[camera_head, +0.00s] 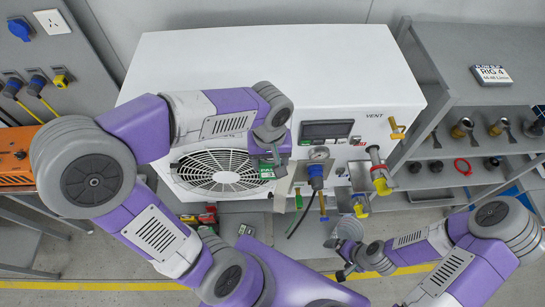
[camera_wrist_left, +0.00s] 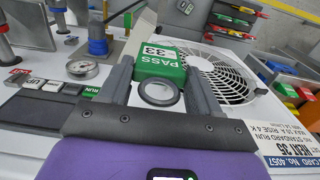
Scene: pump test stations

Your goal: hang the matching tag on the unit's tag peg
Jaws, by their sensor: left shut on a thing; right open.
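A green tag marked PASS 33 (camera_wrist_left: 163,62) with a grey ring is held between the fingers of my left gripper (camera_wrist_left: 160,92). In the head view the tag (camera_head: 266,173) shows below my left gripper (camera_head: 275,160), in front of the white unit (camera_head: 330,60), between its fan grille (camera_head: 222,168) and its gauge (camera_head: 319,153). I cannot make out the tag peg for certain. My right gripper (camera_head: 344,271) is open and low in front of the bench, away from the unit.
A blue connector (camera_head: 316,172) and a red-collared valve (camera_head: 379,172) stick out of the unit. A shelf with fittings (camera_head: 470,130) stands right. A white printed card (camera_wrist_left: 290,152) shows in the left wrist view.

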